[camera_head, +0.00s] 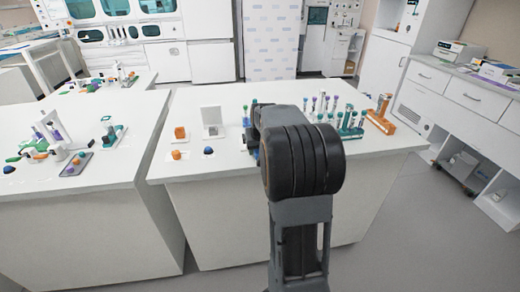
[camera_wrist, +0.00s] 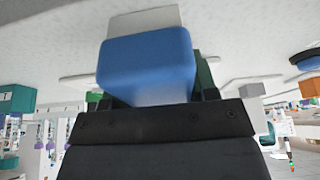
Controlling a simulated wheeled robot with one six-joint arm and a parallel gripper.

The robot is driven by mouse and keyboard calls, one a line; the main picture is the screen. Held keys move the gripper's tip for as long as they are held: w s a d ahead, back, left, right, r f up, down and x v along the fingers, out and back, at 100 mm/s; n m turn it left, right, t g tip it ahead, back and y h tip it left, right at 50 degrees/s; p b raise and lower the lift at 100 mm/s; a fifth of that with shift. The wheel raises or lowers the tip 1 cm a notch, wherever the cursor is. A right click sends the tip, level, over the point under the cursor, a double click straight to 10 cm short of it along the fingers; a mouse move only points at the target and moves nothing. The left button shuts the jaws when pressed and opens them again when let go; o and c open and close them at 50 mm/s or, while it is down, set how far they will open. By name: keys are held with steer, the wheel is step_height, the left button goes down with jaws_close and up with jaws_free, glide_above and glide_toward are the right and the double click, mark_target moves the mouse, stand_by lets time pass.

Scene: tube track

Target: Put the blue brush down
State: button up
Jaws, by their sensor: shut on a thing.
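The blue brush (camera_wrist: 147,62) fills the upper middle of the wrist view, a smooth blue block with a pale piece at its far end. My gripper (camera_wrist: 152,92) is shut on it, with a dark finger on each side. In the head view my arm hides most of the gripper. A small bit of blue shows beside the arm at its left, over the middle white bench (camera_head: 230,98), but I cannot tell whether it is the brush. I cannot tell whether the brush touches the bench top.
On the bench, an orange block (camera_head: 180,133), a white stand (camera_head: 212,122) and a dark blue dome (camera_head: 208,151) stand left of my arm. A teal tube rack (camera_head: 350,131) and an orange rack (camera_head: 380,123) stand right. Another cluttered bench (camera_head: 110,170) is at left.

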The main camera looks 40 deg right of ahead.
steer(key=shift+c, duration=0.7)
steer(key=shift+r, duration=0.15)
